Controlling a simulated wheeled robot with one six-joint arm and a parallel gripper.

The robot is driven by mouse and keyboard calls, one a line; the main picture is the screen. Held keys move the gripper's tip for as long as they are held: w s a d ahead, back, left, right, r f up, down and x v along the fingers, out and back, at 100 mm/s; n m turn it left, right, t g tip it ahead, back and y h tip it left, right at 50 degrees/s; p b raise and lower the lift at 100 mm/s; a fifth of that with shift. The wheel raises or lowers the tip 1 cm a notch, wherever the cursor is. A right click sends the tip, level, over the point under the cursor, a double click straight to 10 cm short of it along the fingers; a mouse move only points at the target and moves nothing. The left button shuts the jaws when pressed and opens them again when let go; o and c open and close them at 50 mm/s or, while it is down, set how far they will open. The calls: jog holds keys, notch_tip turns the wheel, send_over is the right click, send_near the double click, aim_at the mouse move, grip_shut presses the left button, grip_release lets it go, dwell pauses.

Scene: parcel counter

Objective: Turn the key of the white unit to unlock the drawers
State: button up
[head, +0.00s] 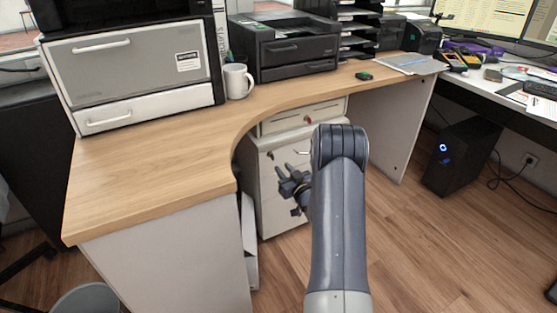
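The white unit (270,207) stands under the curved wooden desk, left of my arm. A small reddish-orange key (308,119) shows at its upper front, close below the desktop edge. A silver handle (301,152) shows lower on the front. My dark grey gripper (284,179) is in front of the unit, below and left of the key and apart from it. Its fingers point left. My arm hides the right part of the unit.
The wooden desktop (150,165) curves over the unit. On it are a white mug (237,81), a black printer (290,50) and a grey-and-white cabinet (140,65). A black computer tower (462,157) stands at the right. The wooden floor (415,240) right of my arm is clear.

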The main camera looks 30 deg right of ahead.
aim_at(272, 157)
jog(key=w+b, duration=0.1)
jog(key=w, duration=0.6)
jog(key=shift+w+a, duration=0.15)
jog(key=shift+w, duration=0.15)
jog(key=shift+c, duration=0.5)
grip_shut()
